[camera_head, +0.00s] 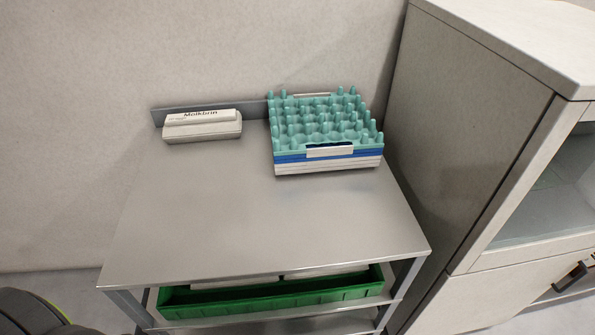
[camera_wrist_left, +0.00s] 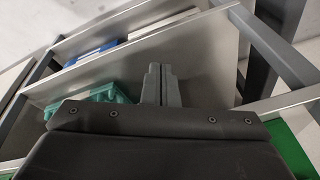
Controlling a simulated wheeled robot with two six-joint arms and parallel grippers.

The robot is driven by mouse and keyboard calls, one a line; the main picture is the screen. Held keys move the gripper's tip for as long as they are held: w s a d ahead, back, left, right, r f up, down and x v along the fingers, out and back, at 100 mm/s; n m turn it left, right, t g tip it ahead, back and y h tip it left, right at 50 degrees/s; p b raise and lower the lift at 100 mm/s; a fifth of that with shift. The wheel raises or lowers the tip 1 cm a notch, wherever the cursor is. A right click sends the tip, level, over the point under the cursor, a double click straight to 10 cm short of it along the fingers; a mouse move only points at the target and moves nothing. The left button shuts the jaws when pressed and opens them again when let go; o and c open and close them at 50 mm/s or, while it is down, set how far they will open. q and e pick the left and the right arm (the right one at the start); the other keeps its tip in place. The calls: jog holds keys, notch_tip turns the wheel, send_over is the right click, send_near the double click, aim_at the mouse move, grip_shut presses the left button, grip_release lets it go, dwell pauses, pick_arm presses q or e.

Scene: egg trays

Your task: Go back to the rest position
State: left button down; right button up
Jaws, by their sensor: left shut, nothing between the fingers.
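My left gripper (camera_wrist_left: 160,84) shows in the left wrist view, with its two grey fingers together and nothing between them. It is close to the metal shelf unit, whose tilted edges and posts fill much of that view. In the head view neither gripper shows. A stack of egg trays (camera_head: 327,147), teal on top with blue and white below, stands at the back right of the metal table (camera_head: 240,222). The teal tray's cups look empty. A grey egg carton with a white label (camera_head: 202,127) sits at the back left.
A green crate (camera_head: 180,304) holding pale cartons sits on the shelf below the tabletop. A tall grey cabinet (camera_head: 480,130) stands close on the right. A wall is behind the table. The front and middle of the tabletop are clear.

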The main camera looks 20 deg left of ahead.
pick_arm(q)
jog(key=s+f+b, duration=0.4)
jog(key=s+f, duration=0.3)
jog(key=f, duration=0.6)
jog(key=s+d+f+g+b, duration=0.1)
jog(key=s+f+b, duration=0.3)
jog(key=s+f, duration=0.4)
notch_tip(320, 180, down, 5)
jog(key=shift+d+f, duration=0.1)
jog(key=shift+d, duration=0.1)
jog(key=shift+s, duration=0.1)
